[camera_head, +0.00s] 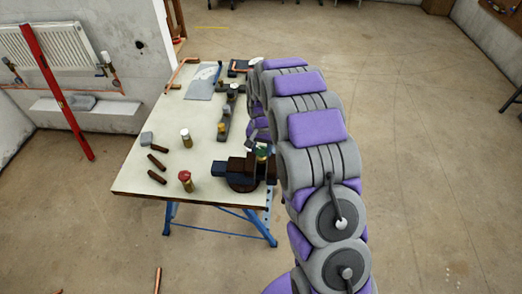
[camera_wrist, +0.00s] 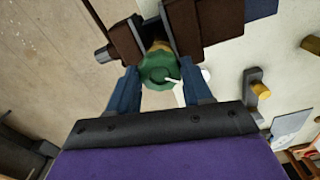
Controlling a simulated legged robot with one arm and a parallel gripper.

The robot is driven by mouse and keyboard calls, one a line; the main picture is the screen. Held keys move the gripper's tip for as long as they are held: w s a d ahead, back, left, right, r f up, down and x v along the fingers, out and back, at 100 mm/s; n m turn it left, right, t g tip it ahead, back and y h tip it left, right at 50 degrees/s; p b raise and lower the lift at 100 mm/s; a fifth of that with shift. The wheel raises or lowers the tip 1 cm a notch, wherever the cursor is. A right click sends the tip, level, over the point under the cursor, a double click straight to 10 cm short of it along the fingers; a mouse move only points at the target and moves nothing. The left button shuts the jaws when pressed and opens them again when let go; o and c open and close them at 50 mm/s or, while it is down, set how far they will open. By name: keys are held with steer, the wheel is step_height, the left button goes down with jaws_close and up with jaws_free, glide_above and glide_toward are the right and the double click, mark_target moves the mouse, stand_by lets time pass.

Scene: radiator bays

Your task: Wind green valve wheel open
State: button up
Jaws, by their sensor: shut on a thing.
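The green valve wheel (camera_wrist: 160,70) sits in the middle of the wrist view, seen from above, with a pale pointer or streak on it. My gripper (camera_wrist: 162,78) has one blue finger on each side of the wheel and is shut on it. In the head view the wheel (camera_head: 263,153) is a small green patch at the vise, partly hidden by my arm. The valve is held between the brown jaws of the dark blue vise (camera_head: 233,171), which also shows in the wrist view (camera_wrist: 222,18).
The workbench (camera_head: 180,115) has blue legs. A red-topped valve (camera_head: 186,181), a white-topped valve (camera_head: 186,137) and several brown blocks (camera_head: 157,161) stand or lie left of the vise. A dark rack (camera_head: 225,122) with fittings lies beyond. A red level (camera_head: 56,90) leans near the radiator (camera_head: 48,53).

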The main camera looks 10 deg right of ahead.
steer(key=n, duration=0.3)
steer(key=shift+s+f, duration=0.2)
steer(key=shift+f, duration=0.05)
steer(key=o, duration=0.9)
steer(key=shift+o, duration=0.9)
steer(key=shift+w, duration=0.2)
steer(key=shift+r, duration=0.1)
